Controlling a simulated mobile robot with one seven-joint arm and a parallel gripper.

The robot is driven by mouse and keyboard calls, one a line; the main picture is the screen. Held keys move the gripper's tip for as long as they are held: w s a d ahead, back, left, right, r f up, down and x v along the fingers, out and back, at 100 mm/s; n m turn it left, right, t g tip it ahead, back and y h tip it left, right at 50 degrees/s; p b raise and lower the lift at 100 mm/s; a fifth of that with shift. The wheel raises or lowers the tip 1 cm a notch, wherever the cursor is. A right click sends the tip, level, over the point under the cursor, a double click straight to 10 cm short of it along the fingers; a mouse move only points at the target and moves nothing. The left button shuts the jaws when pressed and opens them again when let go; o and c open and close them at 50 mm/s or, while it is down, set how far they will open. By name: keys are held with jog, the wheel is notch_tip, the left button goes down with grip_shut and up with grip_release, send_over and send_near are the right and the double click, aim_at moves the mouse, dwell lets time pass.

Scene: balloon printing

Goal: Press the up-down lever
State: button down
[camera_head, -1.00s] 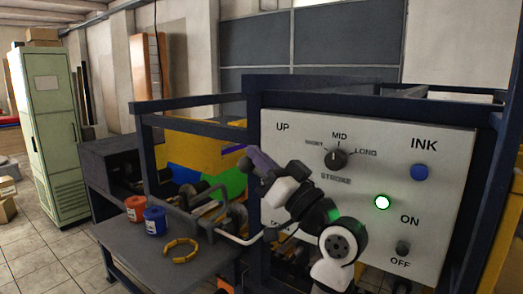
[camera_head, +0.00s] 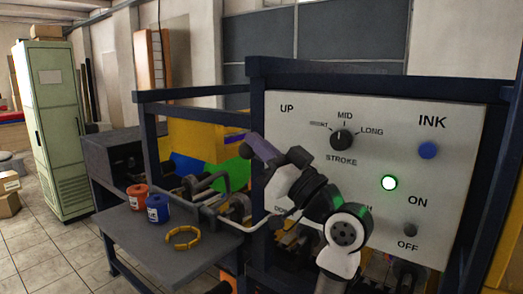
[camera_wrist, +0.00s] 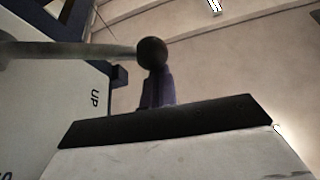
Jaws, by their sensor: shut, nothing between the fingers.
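The lever (camera_wrist: 75,50) shows in the wrist view as a grey rod coming from the panel side on the left, ending in a black ball knob (camera_wrist: 152,52). My gripper (camera_wrist: 158,76) has its purple fingers together, with nothing between them. The fingertips appear just below the knob in that picture; I cannot tell whether they touch it. In the head view my gripper (camera_head: 253,142) points up and left, in front of the white control panel (camera_head: 380,115).
A grey table (camera_head: 130,232) at left holds a red pot (camera_head: 135,197), a blue pot (camera_head: 157,209) and a yellow ring (camera_head: 183,238).

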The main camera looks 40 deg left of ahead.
notch_tip(320, 180, down, 16)
jog(key=n+g+h+b, duration=0.3)
jog(key=n+g+b, duration=0.6)
jog(key=n+b, duration=0.9)
jog(key=shift+s+f+g+h+b, duration=0.2)
jog(key=shift+s+g+h+b, duration=0.15)
jog(key=shift+b, duration=1.4)
jog(key=shift+w, duration=0.15)
